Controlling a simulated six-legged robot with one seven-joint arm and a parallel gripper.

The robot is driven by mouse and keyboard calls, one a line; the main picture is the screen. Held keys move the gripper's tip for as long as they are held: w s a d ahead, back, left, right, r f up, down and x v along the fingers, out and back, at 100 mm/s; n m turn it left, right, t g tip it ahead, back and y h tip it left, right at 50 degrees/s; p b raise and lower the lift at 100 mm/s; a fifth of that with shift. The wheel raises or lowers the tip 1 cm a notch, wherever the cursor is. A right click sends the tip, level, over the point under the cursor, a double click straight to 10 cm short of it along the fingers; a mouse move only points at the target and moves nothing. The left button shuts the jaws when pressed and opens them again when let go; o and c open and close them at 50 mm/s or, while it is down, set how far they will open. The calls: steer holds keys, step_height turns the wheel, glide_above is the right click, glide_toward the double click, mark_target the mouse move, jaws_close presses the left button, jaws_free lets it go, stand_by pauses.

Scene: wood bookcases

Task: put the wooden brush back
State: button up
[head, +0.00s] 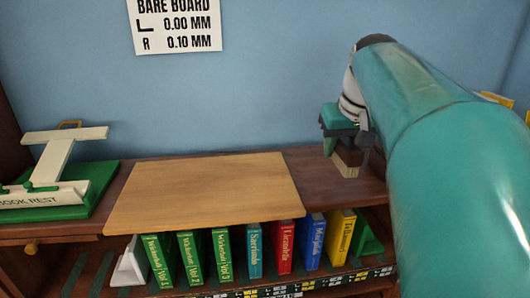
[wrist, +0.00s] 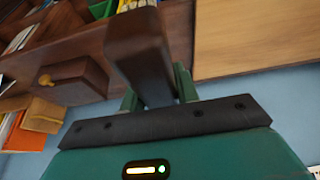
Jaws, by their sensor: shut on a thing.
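The wooden brush is a dark brown block (wrist: 140,50) in the wrist view, running between the two green fingers of my gripper (wrist: 158,92). In the head view my gripper (head: 348,138) is at the right end of the bookcase top, partly behind my arm. Below it shows the brush (head: 347,158), with a pale lower part that looks like bristles. My gripper is shut on the brush. I cannot tell whether the brush touches the wood below it.
A pale board (head: 200,190) lies on the bookcase top (head: 315,172). A white and green book rest (head: 60,165) stands at left. Several coloured books (head: 220,255) stand on the shelf below, with a white bookend (head: 130,265). A sign (head: 178,25) hangs on the blue wall.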

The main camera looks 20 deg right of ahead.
steer(key=w+d+f, duration=0.3)
steer(key=w+d, duration=0.1)
steer(key=d, duration=0.1)
glide_above(336, 176)
steer(key=s, duration=0.2)
steer(key=f, duration=0.4)
steer(key=shift+w+a+f, duration=0.15)
steer(key=shift+a+f, duration=0.25)
steer(key=shift+w+d+f, duration=0.1)
steer(key=shift+d+f, duration=0.05)
steer(key=shift+f, duration=0.8)
steer(key=shift+w+d+f, duration=0.1)
steer(key=shift+f, duration=0.85)
steer(key=shift+f, duration=0.15)
steer(key=o, duration=1)
steer(key=shift+c, duration=0.2)
